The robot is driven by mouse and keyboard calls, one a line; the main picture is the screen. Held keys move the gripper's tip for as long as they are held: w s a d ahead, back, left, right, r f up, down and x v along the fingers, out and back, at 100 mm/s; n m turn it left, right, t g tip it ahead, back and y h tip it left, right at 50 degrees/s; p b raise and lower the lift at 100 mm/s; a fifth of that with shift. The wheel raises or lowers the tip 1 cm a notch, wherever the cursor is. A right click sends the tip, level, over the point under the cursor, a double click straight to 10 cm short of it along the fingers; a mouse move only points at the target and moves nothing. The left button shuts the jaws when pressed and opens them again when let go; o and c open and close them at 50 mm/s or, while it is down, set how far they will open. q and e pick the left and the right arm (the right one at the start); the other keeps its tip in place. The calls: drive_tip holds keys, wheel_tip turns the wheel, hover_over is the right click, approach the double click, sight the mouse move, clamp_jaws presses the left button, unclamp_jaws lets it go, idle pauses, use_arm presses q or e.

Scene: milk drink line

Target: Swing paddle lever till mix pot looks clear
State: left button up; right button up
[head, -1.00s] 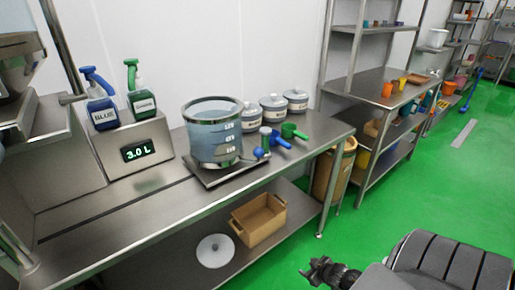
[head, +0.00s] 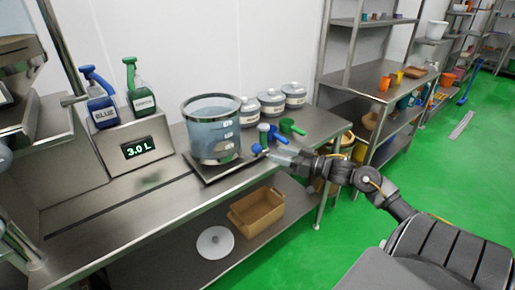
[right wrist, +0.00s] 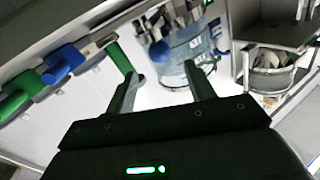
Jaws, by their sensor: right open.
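The mix pot (head: 212,135) is a clear, graduated vessel with bluish see-through liquid, standing on a dark plate on the steel bench. A round blue knob (head: 257,148), which looks like the lever's end, sits at the pot's lower right. It also shows in the right wrist view (right wrist: 160,52), beyond and between the fingertips. My right gripper (head: 280,156) is open, reaching in from the right just beside the knob. In the right wrist view its two fingers (right wrist: 165,90) are apart with nothing between them. The paddle inside the pot cannot be made out. My left gripper is out of view.
Blue scoop (head: 279,136) and green scoop (head: 290,127) lie close behind the right gripper. Several lidded tubs (head: 271,101) stand by the wall. A cardboard bin (head: 257,209) is on the lower shelf.

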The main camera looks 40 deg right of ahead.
sight(257, 148)
drive_tip(key=x, duration=0.9)
drive_tip(key=shift+d+p, duration=0.1)
drive_tip(key=shift+p, duration=0.3)
clamp_jaws()
